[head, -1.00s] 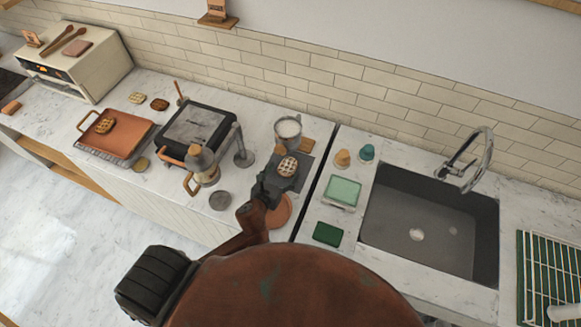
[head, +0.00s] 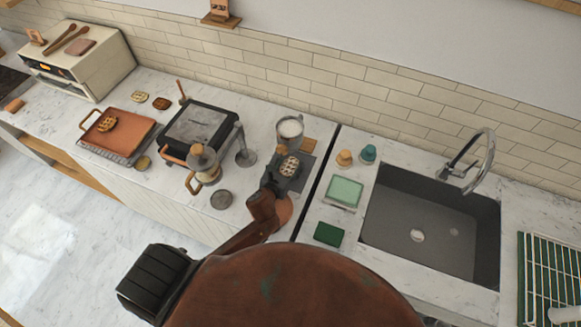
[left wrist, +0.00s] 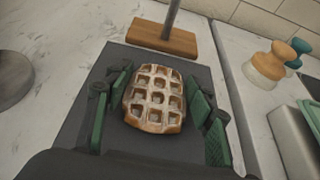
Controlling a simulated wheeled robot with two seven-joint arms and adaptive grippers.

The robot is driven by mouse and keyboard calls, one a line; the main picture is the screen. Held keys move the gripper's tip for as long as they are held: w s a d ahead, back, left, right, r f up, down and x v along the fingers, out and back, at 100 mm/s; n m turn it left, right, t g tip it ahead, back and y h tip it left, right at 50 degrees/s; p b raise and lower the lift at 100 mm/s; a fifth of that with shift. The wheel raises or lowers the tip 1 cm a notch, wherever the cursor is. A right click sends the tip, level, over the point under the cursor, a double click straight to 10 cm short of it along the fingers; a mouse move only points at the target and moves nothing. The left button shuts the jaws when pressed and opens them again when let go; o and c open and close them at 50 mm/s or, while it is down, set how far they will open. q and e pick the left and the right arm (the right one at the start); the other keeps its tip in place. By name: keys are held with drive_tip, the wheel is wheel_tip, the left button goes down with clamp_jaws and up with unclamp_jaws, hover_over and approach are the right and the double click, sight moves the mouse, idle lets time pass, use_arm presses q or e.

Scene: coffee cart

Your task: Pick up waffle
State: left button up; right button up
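A round golden-brown waffle (head: 289,167) lies on a dark grey slab (head: 302,179) near the right end of the left counter. In the left wrist view, the waffle (left wrist: 155,98) lies between the green-padded fingers of my left gripper (left wrist: 158,105). One finger is at each side of it. The fingers are open; the left one is very close to the waffle, and I cannot tell whether it touches. In the head view my left gripper (head: 274,180) is at the waffle's near left side, partly hiding the slab. My right gripper is not in view.
A mug (head: 289,131) and a wooden block (left wrist: 163,38) stand behind the slab. A press (head: 199,131), a kettle-like pot (head: 203,165) and an orange tray (head: 117,134) with another waffle are left. A sink (head: 430,225) is right.

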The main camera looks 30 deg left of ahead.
use_arm(q)
drive_tip(key=c, duration=0.6)
drive_tip(key=shift+c, duration=0.3)
drive_tip(key=shift+r, duration=0.15)
